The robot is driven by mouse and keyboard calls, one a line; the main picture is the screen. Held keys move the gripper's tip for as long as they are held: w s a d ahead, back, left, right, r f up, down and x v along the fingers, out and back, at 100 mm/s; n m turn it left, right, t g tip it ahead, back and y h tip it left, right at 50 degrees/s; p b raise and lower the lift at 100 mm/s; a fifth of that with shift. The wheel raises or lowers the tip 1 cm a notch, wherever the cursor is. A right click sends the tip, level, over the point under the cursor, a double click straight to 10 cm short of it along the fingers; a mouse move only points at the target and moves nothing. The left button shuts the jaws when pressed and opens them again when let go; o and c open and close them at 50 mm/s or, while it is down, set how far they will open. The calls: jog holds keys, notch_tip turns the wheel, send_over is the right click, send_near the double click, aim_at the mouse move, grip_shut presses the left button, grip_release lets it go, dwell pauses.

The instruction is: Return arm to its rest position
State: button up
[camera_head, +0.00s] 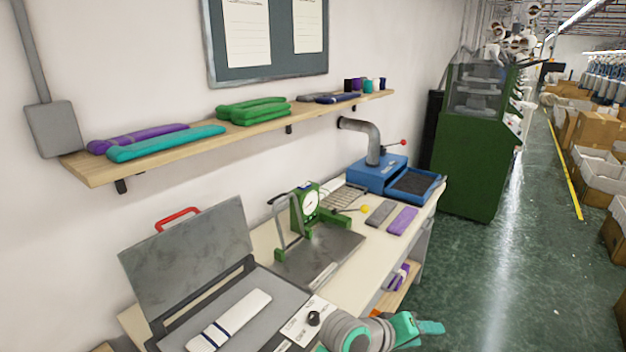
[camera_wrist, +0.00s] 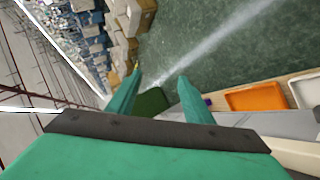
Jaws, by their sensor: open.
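My gripper (camera_head: 431,328) shows at the bottom of the head view, in front of the workbench's near edge. Its teal fingers point to the right, over the aisle floor. In the wrist view my gripper (camera_wrist: 158,92) has its two teal fingers spread apart. Nothing is between the fingertips; behind them I see green floor and a dark green block shape. My arm's grey and teal links are in front of the bench, low in the head view.
The bench (camera_head: 345,270) holds an open press (camera_head: 190,265) with a white striped piece, a green gauge device (camera_head: 306,208) and a blue machine (camera_head: 378,172). A shelf (camera_head: 110,172) with folded knits hangs above. The aisle floor (camera_head: 530,270) on the right is clear.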

jog(key=s+a+f+n+t+y, duration=0.7)
jog(key=s+a+f+t, duration=0.45)
jog(key=s+f, duration=0.55)
jog(key=s+a+r+m+y, duration=0.1)
jog(key=s+a+m, duration=0.1)
jog(key=s+a, duration=0.2)
jog(key=s+a+r+m+y, duration=0.1)
jog(key=s+a+m, duration=0.2)
jog(key=s, duration=0.7)
jog(key=s+a+r+m+g+y, duration=0.1)
jog(key=s+a+r+m, duration=0.1)
jog(key=s+a, duration=0.4)
jog(key=shift+s+a+m+y, duration=0.3)
jog(key=shift+s+a, duration=0.1)
jog(key=shift+s, duration=0.55)
